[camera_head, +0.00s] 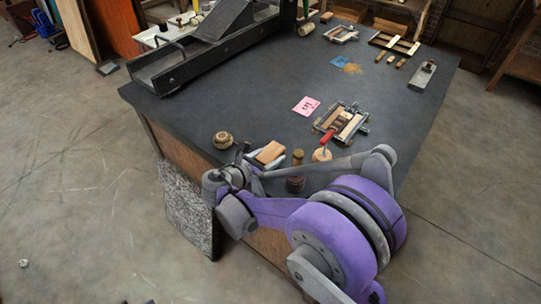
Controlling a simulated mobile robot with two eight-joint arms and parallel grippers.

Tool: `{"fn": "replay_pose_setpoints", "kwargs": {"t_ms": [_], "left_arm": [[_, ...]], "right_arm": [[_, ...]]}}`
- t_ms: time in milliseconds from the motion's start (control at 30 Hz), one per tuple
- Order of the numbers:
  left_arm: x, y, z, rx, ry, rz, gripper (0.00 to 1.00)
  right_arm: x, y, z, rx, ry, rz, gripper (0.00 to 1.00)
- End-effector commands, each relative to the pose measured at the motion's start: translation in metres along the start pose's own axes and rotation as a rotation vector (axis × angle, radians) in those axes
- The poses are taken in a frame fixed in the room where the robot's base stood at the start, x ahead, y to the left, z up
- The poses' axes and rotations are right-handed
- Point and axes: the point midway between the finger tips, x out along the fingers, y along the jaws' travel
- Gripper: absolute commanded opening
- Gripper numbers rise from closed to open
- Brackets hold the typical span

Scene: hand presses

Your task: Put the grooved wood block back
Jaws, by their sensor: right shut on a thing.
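My right gripper (246,158) is at the table's near edge, at the end of my purple and grey arm that comes in from the lower right. A light orange-brown wood block (270,151) shows right at its fingertips, and the gripper is shut on it. The block is partly hidden by a pale grey piece and the fingers; I cannot make out its groove or whether it touches the table. My left gripper is not in view.
The dark table (250,105) is clear in the middle. A round tan object (222,138) is left of the gripper. A wooden clamp frame (342,121), a red-handled tool (326,138) and a pink card (306,106) lie right. A large black press (200,50) stands at the back left.

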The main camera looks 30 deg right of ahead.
Motion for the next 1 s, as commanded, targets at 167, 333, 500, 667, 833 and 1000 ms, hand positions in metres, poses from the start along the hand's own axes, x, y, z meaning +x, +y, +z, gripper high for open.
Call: {"fn": "replay_pose_setpoints", "kwargs": {"t_ms": [167, 333, 500, 667, 833, 1000], "left_arm": [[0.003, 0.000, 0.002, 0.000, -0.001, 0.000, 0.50], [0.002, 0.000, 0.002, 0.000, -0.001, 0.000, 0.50], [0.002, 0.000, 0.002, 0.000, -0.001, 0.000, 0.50], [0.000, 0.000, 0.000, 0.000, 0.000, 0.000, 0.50], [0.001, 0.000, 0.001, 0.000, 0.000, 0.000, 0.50], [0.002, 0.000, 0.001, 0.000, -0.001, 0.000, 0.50]], "right_arm": [[0.001, 0.000, -0.003, 0.000, 0.000, 0.000, 0.64], [0.001, 0.000, -0.002, 0.000, 0.000, 0.000, 0.92], [0.001, 0.000, -0.002, 0.000, 0.000, 0.000, 0.92], [0.000, 0.000, 0.001, 0.000, 0.000, 0.000, 0.92], [-0.022, 0.001, 0.000, -0.002, 0.001, 0.005, 0.92], [-0.060, 0.001, 0.000, -0.002, 0.001, 0.005, 0.92]]}}
